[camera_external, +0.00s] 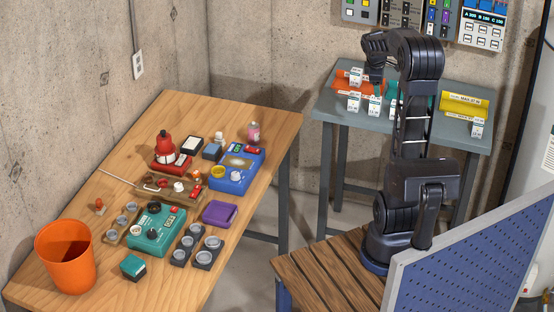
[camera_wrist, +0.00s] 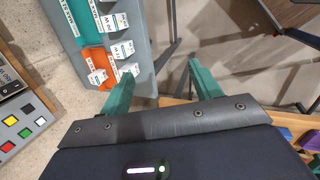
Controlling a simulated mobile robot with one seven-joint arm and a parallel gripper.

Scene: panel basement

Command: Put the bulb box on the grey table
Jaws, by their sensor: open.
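The grey table (camera_external: 462,80) stands at the back right, with orange, teal and yellow bins and small white labelled cards or boxes on it. It also shows at the upper left of the wrist view (camera_wrist: 143,62). I cannot tell for sure which item is the bulb box; a small teal box (camera_external: 133,267) at the front of the wooden table is one box-shaped item. My gripper (camera_external: 375,76) is raised near the orange bin of the grey table. In the wrist view its two green fingers (camera_wrist: 160,70) are apart with nothing between them.
The wooden table (camera_external: 230,120) at left holds an orange bucket (camera_external: 66,258), a purple tray (camera_external: 219,214), a blue device (camera_external: 237,170) and several small parts. A blue perforated panel (camera_external: 475,255) stands at front right. Control panels hang on the wall behind the grey table.

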